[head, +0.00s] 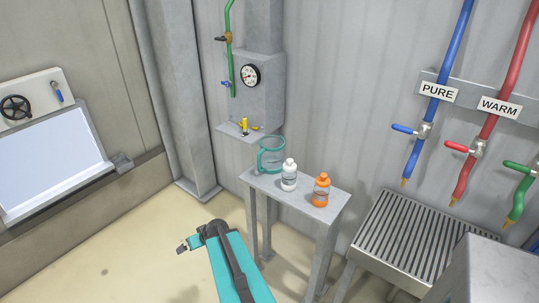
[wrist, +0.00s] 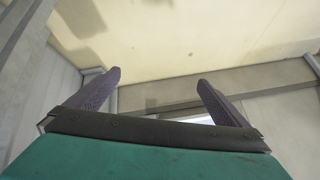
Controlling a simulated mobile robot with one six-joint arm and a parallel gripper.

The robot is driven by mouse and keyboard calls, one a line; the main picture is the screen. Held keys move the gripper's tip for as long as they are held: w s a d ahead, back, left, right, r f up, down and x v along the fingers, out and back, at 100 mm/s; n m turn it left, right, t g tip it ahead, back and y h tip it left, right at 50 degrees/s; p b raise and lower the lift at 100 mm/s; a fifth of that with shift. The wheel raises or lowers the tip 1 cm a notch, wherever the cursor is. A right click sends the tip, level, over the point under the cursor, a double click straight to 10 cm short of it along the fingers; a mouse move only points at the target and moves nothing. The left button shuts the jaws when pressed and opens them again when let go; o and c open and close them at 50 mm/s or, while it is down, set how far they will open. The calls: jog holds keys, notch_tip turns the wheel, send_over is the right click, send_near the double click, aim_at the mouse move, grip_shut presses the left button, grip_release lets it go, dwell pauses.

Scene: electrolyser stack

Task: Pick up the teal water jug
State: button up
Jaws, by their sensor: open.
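The teal water jug (head: 271,154) is see-through and stands upright at the far left end of a small grey table (head: 319,206). Its handle is on the left side in the head view. My gripper (head: 181,245) is at the end of my teal arm, in front of and to the left of the table, apart from the jug. In the wrist view my gripper (wrist: 157,82) shows two dark fingers spread wide with nothing between them. The jug is not in the wrist view.
A white bottle (head: 289,176) and an orange bottle (head: 321,190) stand on the table to the right of the jug. A grey wall box with a gauge (head: 250,75) and shelf is behind the jug. A slatted drain bench (head: 415,236) stands right. Floor at left is clear.

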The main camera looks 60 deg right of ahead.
jog(key=s+d+r+m+t+h+p, duration=0.2)
jog(key=d+r+h, duration=0.1)
jog(key=d+r, duration=0.8)
jog(key=s+d+r+m+h+p, duration=0.1)
jog(key=s+d+r+h+p, duration=0.1)
jog(key=s+d+r, duration=0.5)
jog(key=s+d+r+m+g+h+p, duration=0.1)
jog(key=s+d+r+h, duration=0.4)
jog(key=d, duration=1.1)
jog(key=s+r+m+p, duration=0.1)
jog(key=s+r+p, duration=0.1)
jog(key=r, duration=0.4)
jog(key=shift+s+d+r+m+p, duration=0.2)
jog(key=shift+s+r+m+p, duration=0.15)
jog(key=shift+s, duration=0.4)
jog(key=shift+w+f, duration=0.15)
jog(key=shift+w, duration=0.05)
jog(key=shift+w+b, duration=0.1)
jog(key=shift+b, duration=0.35)
